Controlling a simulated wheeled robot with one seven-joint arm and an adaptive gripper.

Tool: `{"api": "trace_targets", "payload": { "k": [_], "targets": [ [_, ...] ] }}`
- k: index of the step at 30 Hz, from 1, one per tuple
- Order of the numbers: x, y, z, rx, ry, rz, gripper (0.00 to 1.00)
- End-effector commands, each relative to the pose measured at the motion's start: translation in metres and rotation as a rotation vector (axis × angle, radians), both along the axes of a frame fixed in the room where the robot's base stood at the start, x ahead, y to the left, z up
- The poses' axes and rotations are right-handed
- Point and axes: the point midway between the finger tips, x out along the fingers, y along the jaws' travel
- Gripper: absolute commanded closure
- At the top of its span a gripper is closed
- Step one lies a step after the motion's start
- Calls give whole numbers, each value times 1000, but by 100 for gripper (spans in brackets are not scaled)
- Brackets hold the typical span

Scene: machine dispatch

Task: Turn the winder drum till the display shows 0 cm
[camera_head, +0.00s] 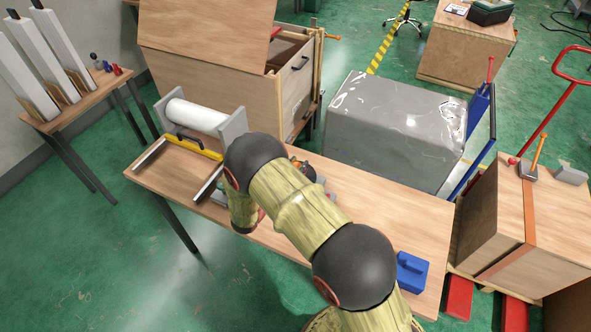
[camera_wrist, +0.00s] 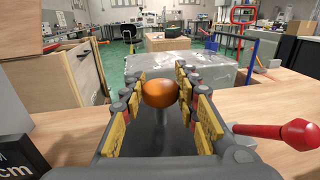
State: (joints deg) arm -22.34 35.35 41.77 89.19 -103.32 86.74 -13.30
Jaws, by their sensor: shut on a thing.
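The winder drum (camera_head: 195,116) is a white roll between two grey end plates at the left end of the workbench in the head view. In the wrist view, my gripper (camera_wrist: 161,92) is shut on an orange round knob (camera_wrist: 160,93), with yellow finger pads on both sides of it. A black display box (camera_wrist: 18,158) is cut off at the lower left edge; "cm" shows, but no number can be read. In the head view, my arm hides most of the gripper and whatever stands behind it.
A yellow bar with a black handle (camera_head: 192,143) lies before the drum. A red-knobbed lever (camera_wrist: 298,134) is close at the right of my gripper. A blue block (camera_head: 412,270) sits on the workbench's right end. A grey wrapped crate (camera_head: 390,125) stands behind the bench.

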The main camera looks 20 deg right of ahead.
Motion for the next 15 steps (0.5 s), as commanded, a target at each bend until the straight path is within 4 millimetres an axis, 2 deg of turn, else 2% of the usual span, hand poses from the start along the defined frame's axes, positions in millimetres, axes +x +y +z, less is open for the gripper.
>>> {"api": "trace_targets", "payload": {
  "k": [15],
  "targets": [
    [-1, -2, 1, 0, -1, 448, 100]
  ]
}}
